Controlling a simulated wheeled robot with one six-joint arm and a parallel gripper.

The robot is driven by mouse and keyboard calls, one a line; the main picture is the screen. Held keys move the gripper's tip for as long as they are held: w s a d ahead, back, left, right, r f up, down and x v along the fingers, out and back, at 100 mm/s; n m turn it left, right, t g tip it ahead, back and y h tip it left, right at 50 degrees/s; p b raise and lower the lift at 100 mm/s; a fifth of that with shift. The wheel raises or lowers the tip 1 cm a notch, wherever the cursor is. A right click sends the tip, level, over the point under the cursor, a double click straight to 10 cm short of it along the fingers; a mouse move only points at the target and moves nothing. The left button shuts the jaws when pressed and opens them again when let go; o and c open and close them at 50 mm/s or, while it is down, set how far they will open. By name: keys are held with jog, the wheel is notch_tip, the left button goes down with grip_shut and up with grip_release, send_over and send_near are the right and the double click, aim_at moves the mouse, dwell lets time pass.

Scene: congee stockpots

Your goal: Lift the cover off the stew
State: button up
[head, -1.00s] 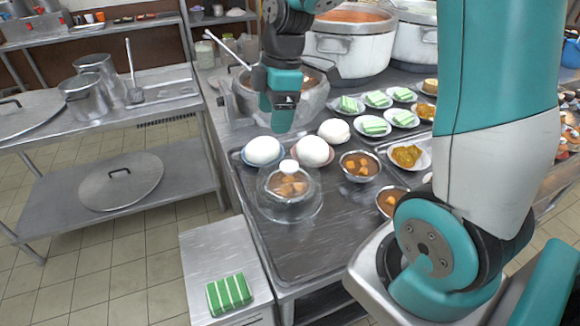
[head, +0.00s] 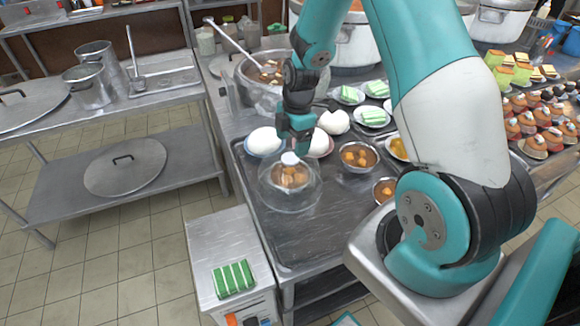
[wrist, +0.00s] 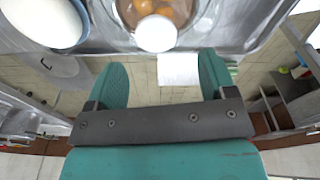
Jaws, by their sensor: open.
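The cover is a clear glass dome (head: 291,200) with a white round knob (head: 290,158). It stands over a bowl of brown stew with orange chunks (head: 290,176) on the metal tray at the counter's near left. In the wrist view the knob (wrist: 156,33) shows at the top middle, just beyond the fingertips. My gripper (head: 297,148) is open and empty, close above and beside the knob. In the wrist view its two teal fingers (wrist: 163,70) are spread apart, with the knob not between them. Whether a finger touches the cover I cannot tell.
White buns (head: 265,141) sit on plates right behind the dome. Uncovered stew bowls (head: 358,157) stand to its right. A large pot with a ladle (head: 258,80) is behind. The front of the tray (head: 300,240) is clear.

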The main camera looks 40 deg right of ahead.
aim_at(290, 158)
jog(key=shift+w+a+f+p, duration=0.15)
jog(key=shift+f+p, duration=0.95)
jog(key=shift+f, duration=1.55)
jog(key=shift+c, duration=0.4)
jog(key=c, duration=1.1)
jog(key=shift+c, duration=0.3)
jog(key=shift+w+r, duration=0.1)
jog(key=shift+r, duration=0.05)
